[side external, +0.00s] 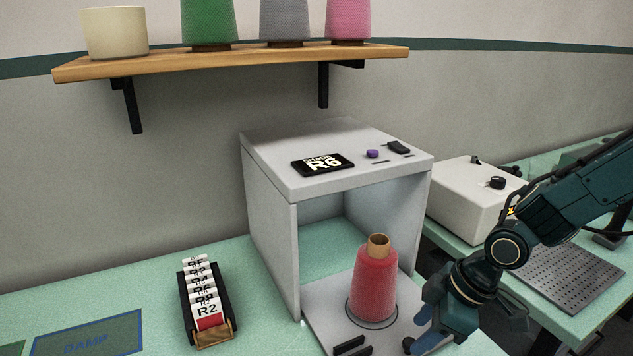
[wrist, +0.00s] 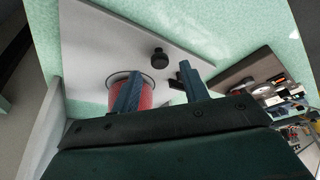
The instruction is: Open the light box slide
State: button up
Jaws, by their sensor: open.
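The light box (side external: 270,220) is a pale grey cabinet with an open front. Its slide (side external: 325,318) is a flat pale board at the bottom, also in the wrist view (wrist: 95,35). A red yarn cone (side external: 374,285) stands upright on it inside a dark ring; the wrist view shows it partly behind a finger (wrist: 147,97). A black knob (side external: 408,345) is on the slide, also in the wrist view (wrist: 157,57). My gripper (side external: 420,331) is open and empty beside the knob. In the wrist view the knob appears just beyond the gap between the fingertips (wrist: 162,68); contact is unclear.
Black blocks (side external: 350,346) sit on the slide near the cone. A black rack of labelled cards (side external: 207,305) stands left of the box. A black R6 card (side external: 323,164) lies on top. A white device (side external: 470,195) stands behind my arm. The teal bench between rack and box is clear.

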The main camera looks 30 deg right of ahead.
jog(key=v, duration=1.1)
dwell(0.4)
jog(key=s+d+r+m+t+h, duration=0.1)
jog(key=s+d+r+m, duration=0.3)
jog(key=s+d, duration=0.2)
jog(key=s+d+r+m+t+h, duration=0.1)
jog(key=s+d+r+m+h, duration=0.1)
jog(key=s+d+m, duration=0.3)
jog(key=shift+s+d+r, duration=0.6)
jog(key=shift+s+r, duration=0.15)
jog(key=shift+r, duration=0.15)
